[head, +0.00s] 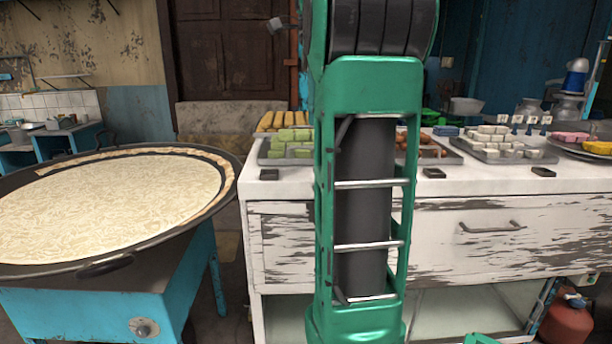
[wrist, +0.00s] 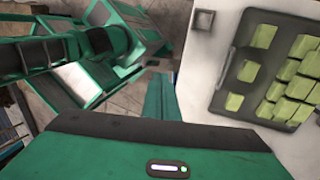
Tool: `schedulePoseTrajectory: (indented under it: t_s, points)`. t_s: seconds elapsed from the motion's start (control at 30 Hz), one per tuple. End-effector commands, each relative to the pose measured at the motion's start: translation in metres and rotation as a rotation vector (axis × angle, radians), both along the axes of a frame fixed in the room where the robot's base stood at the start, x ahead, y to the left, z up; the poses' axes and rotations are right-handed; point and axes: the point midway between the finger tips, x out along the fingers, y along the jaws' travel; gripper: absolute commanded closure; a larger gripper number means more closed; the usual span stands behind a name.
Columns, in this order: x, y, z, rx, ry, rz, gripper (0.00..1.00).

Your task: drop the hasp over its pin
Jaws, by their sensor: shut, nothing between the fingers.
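I cannot make out the hasp or its pin with certainty in either view. My gripper (wrist: 160,97) shows in the wrist view as narrow green fingers, shut and empty, beyond its wide green body. The fingers are beside the edge of the white counter (wrist: 192,66) and touch nothing that I can see. In the head view my own green arm stands upright in the middle and hides part of the counter and the wall behind it; the gripper's fingertips are not clear there.
A tray of pale green blocks (head: 289,156) sits on the counter and shows in the wrist view (wrist: 229,69). Small dark pieces (head: 269,174) lie near the counter's front edge. A drawer handle (head: 491,229) juts out at right. A wide milk pan (head: 110,205) stands at left.

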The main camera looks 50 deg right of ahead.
Motion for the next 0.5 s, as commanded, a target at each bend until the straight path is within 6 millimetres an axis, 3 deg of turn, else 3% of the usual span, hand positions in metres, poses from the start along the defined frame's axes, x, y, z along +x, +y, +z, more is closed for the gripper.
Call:
schedulePoseTrajectory:
  t_s: [0.27,0.5]
  points:
    - [-0.004,0.007,-0.023,0.002,-0.001,0.004,1.0]
    - [-0.011,0.016,-0.066,0.003,0.001,0.004,1.0]
